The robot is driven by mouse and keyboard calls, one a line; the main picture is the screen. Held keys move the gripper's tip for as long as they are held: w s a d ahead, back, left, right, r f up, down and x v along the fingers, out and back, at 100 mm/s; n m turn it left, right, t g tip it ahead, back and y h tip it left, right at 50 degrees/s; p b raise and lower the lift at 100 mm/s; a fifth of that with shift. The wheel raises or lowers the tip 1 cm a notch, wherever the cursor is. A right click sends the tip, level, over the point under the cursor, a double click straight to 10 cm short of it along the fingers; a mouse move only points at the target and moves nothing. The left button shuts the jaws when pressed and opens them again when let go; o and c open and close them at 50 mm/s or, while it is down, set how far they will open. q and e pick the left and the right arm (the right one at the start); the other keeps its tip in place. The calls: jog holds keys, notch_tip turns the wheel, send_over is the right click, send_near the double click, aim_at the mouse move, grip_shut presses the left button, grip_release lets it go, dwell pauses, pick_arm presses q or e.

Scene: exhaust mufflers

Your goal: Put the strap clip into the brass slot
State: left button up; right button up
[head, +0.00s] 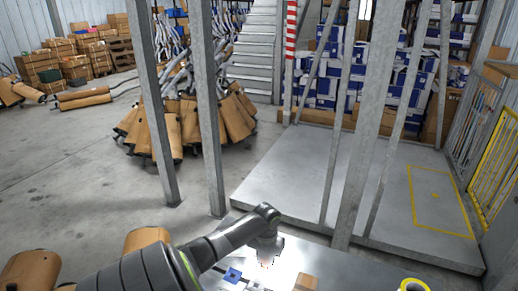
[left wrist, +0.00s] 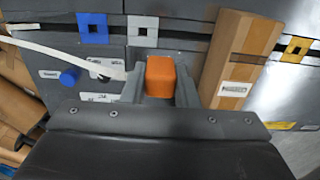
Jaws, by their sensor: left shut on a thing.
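My left gripper (head: 267,262) is over the grey work surface (head: 345,266) at the bottom of the head view. In the left wrist view its fingers (left wrist: 159,88) are shut on an orange block, the strap clip (left wrist: 160,74). A white strap (left wrist: 62,53) runs from the left edge to the left finger; its end is hidden there. The brass slot (left wrist: 296,46), a yellow square plate with a dark opening, lies at the upper right, apart from the clip. A blue slot plate (left wrist: 92,28) and a pale grey one (left wrist: 143,30) lie beyond the clip. My right gripper is not in view.
A cardboard box (left wrist: 232,62) stands between the clip and the brass slot; it also shows in the head view (head: 306,283). A blue round knob (left wrist: 69,76) lies at left. Steel posts (head: 208,110) stand beyond the surface.

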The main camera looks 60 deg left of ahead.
pick_arm(q)
jog(key=w+d+b, duration=0.3)
jog(key=w+d, duration=0.3)
jog(key=d, duration=0.3)
jog(key=w+d+b, duration=0.4)
jog(key=w+d, duration=0.1)
jog(key=d, duration=0.5)
jog(key=w+d+f+b, duration=0.5)
jog(key=d+f, duration=0.3)
jog(key=shift+w, duration=0.25)
jog(key=shift+f+b, duration=0.1)
jog(key=shift+b, duration=0.2)
jog(key=shift+f+b, duration=1.15)
jog(key=shift+f, duration=1.15)
jog(key=shift+r, duration=0.1)
jog(key=shift+p, duration=0.45)
